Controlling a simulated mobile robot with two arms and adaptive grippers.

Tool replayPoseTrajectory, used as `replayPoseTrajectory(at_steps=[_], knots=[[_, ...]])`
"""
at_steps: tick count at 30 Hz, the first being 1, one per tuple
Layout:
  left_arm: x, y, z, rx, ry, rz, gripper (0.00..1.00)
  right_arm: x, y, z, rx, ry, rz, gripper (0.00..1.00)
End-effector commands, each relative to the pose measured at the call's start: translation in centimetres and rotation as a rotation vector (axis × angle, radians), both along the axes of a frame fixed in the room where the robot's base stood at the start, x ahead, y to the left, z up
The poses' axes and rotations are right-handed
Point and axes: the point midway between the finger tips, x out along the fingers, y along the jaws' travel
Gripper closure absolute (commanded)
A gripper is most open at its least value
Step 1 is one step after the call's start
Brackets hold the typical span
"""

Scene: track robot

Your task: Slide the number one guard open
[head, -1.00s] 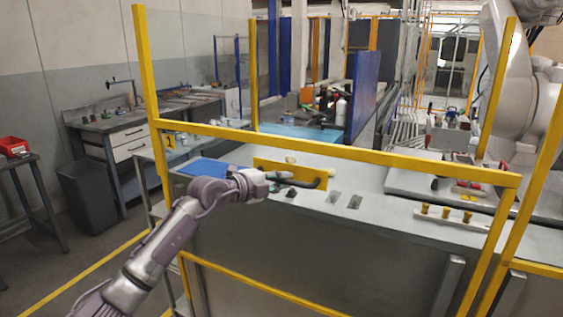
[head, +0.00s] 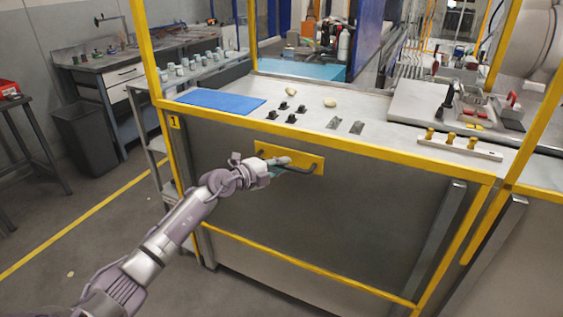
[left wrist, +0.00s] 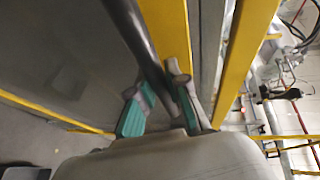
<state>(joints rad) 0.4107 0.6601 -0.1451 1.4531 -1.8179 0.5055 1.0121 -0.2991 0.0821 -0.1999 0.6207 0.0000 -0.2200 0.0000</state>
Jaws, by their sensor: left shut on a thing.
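The number one guard (head: 330,220) is a dark see-through panel with a yellow frame, beside a yellow number 1 tag (head: 173,122). Its top rail (head: 360,149) is level with about the front edge of the worktop. A yellow plate (head: 314,162) on the panel carries a dark bar handle (head: 303,171). My left gripper (head: 280,165) is shut on this handle, covering part of it. In the left wrist view, its teal-padded fingers (left wrist: 157,95) lie on either side of the dark bar (left wrist: 143,45). My right gripper is not in view.
The worktop (head: 385,108) behind the rail holds a blue mat (head: 215,100), small black parts (head: 283,106) and a strip with yellow knobs (head: 450,139). Yellow posts stand at both sides. A grey bin (head: 88,135) and open floor are at the left.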

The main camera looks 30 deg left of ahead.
Motion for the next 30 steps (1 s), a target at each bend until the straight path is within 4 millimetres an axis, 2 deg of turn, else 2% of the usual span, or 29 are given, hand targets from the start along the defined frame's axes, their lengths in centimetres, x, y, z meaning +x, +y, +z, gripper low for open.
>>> replayPoseTrajectory(at_steps=[7, 8, 12, 23, 26, 30], knots=[[-0.1, 0.0, -0.3, 0.001, 0.006, -0.001, 1.00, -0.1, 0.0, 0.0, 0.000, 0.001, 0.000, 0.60], [-0.1, 0.0, -0.3, 0.001, 0.006, -0.001, 0.82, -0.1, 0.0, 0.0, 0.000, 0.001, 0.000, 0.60], [0.0, 0.0, -0.2, 0.000, 0.004, -0.001, 0.59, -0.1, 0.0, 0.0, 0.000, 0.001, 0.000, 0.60], [-0.3, 0.2, 0.0, 0.001, 0.002, 0.001, 0.59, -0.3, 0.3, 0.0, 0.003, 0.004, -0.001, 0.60], [-1.3, 0.6, 0.1, 0.002, 0.002, 0.002, 0.59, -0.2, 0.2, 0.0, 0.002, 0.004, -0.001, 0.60], [-3.8, 1.4, 0.5, 0.005, 0.004, 0.000, 0.59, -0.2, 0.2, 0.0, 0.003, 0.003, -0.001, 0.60]])
